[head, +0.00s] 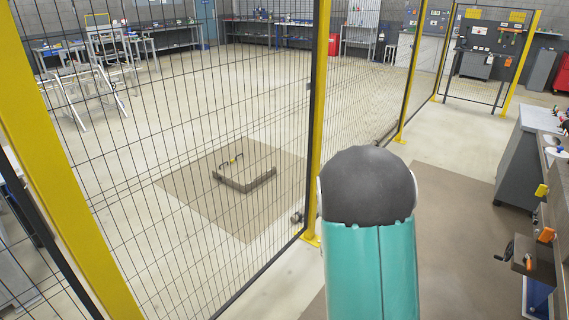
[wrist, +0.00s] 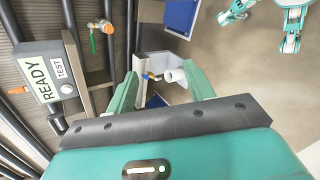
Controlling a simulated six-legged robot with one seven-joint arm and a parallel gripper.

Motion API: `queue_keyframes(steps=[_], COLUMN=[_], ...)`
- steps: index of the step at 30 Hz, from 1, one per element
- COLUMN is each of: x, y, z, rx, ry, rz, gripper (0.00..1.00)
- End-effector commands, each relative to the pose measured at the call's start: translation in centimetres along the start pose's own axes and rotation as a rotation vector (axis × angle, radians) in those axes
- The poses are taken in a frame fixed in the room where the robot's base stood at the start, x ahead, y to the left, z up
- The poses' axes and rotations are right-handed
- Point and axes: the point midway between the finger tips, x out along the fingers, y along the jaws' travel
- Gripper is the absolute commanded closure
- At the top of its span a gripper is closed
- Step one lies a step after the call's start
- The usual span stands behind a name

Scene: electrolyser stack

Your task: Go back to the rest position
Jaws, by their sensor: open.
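My gripper (wrist: 160,88) shows in the wrist view with its two teal fingers spread apart. Nothing is held between them. Beyond the gap are a white cylindrical fitting (wrist: 174,75) and a grey bracket, apart from the fingers as far as I can tell. In the head view my teal arm with its dark rounded joint fills the lower middle. The gripper itself cannot be seen there.
In the wrist view a panel (wrist: 40,88) reading READY and TEST stands at left beside dark pipes and a brass valve (wrist: 107,27). In the head view a yellow-posted mesh fence (head: 317,120) stands close to my arm. A grey cabinet (head: 520,160) and a bench are at right.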

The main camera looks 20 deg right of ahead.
Motion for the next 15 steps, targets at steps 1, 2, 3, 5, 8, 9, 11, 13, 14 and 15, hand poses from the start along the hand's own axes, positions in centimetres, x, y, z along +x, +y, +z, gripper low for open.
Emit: queue_keyframes(steps=[1,2,3,5,8,9,11,13,14,15], x=[-1.7,-2.5,-3.7,-5.3,-8.0,-9.1,-10.6,-12.4,-13.2,-14.1], y=[-0.1,-0.2,-0.3,-0.5,-0.7,-0.8,-0.9,-0.9,-0.9,-0.9], z=[0.6,1.0,1.5,2.3,3.9,4.5,5.6,6.8,7.4,8.2], rx=[-0.011,-0.019,-0.032,-0.053,-0.09,-0.106,-0.13,-0.159,-0.172,-0.188], ry=[0.039,0.06,0.087,0.132,0.212,0.246,0.297,0.362,0.39,0.429], rz=[-0.055,-0.086,-0.126,-0.187,-0.282,-0.32,-0.373,-0.434,-0.458,-0.491], gripper=[0.47,0.47,0.47,0.47,0.47,0.47,0.47,0.47,0.47,0.47])
